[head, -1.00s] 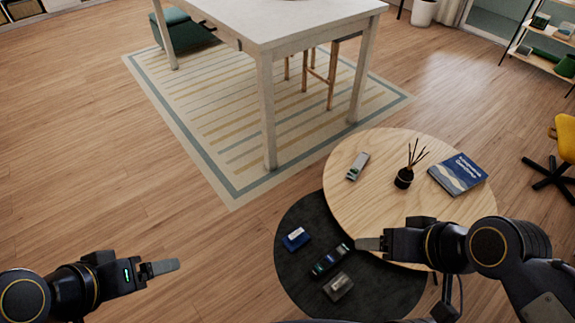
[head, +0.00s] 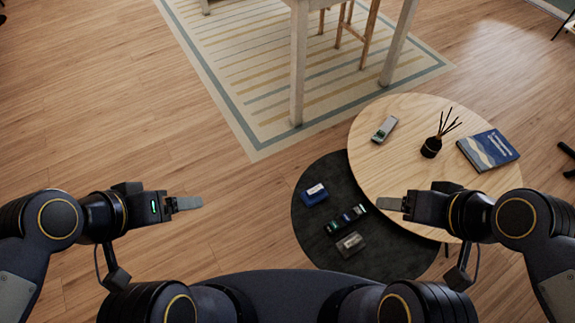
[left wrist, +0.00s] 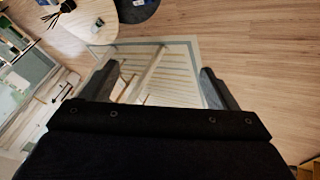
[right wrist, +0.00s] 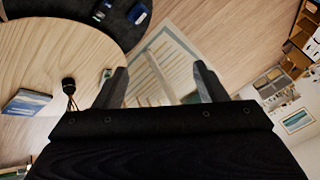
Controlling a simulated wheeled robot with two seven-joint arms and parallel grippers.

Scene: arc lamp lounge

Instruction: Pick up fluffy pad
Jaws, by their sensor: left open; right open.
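No thing in view is clearly a fluffy pad; the small items are too small to tell. On the dark round table (head: 325,250) lie a blue block with a white label (head: 314,194), a dark item with coloured patches (head: 344,220) and a grey item with a pale label (head: 350,244). A grey-green item (head: 384,129) lies on the wooden round table (head: 400,165). My left gripper (head: 201,203) is open and empty over the floor, left of the tables. My right gripper (head: 377,203) is open and empty above the edges of both tables.
The wooden table also holds a black reed diffuser (head: 431,147) and a blue book (head: 489,150). A pale table leg (head: 298,65) and a wooden stool (head: 350,35) stand on the striped rug (head: 250,80). The floor at left is clear.

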